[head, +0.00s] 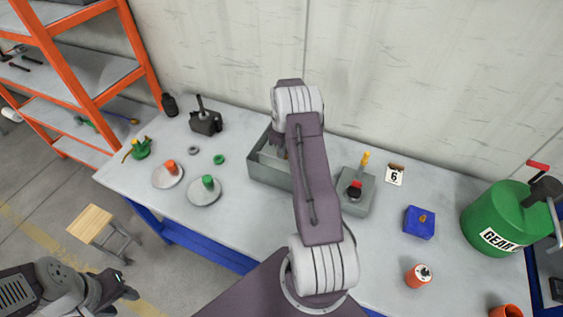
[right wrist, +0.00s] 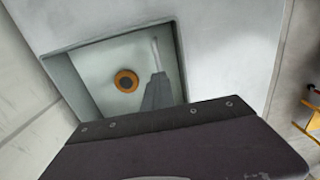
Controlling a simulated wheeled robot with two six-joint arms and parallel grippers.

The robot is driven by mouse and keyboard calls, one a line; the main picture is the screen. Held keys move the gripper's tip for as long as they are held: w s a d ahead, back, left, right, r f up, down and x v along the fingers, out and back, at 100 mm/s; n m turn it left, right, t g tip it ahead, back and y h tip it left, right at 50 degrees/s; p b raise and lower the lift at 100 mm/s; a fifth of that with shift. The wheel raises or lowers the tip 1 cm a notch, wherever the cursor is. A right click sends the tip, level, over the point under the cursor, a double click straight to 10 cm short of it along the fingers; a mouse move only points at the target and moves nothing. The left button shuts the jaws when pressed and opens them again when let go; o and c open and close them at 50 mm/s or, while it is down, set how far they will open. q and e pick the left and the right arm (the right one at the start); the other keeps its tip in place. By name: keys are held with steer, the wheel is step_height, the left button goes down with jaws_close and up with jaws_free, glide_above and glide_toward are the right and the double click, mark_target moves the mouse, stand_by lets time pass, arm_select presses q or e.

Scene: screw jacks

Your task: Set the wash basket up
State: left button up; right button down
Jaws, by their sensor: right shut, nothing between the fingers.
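A grey open-topped box (head: 262,170) stands mid-bench in the head view, partly hidden by my right arm; which thing is the wash basket I cannot tell. In the right wrist view the open box (right wrist: 84,82) holds an orange ring-shaped part with a dark centre (right wrist: 126,81). My right gripper (right wrist: 158,80) is shut and empty, over or inside the box; its height is unclear. A thin pale rod (right wrist: 155,52) shows beyond its tip. My left gripper (head: 128,291) is at lower left, off the bench; its jaw gap is unclear.
A blue block (head: 419,223), orange cylinder (head: 418,276) and green drum (head: 490,215) are farther right. Plates (head: 203,196) with parts and a dark jack (head: 206,122) are left. The front-left bench is clear.

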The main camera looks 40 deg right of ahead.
steer(key=shift+r+p, duration=1.2)
steer(key=shift+r, duration=0.5)
steer(key=shift+s, duration=0.1)
steer(key=c, duration=1.3)
jaws_free()
step_height(320, 180, up, 10)
steer(key=p, duration=0.7)
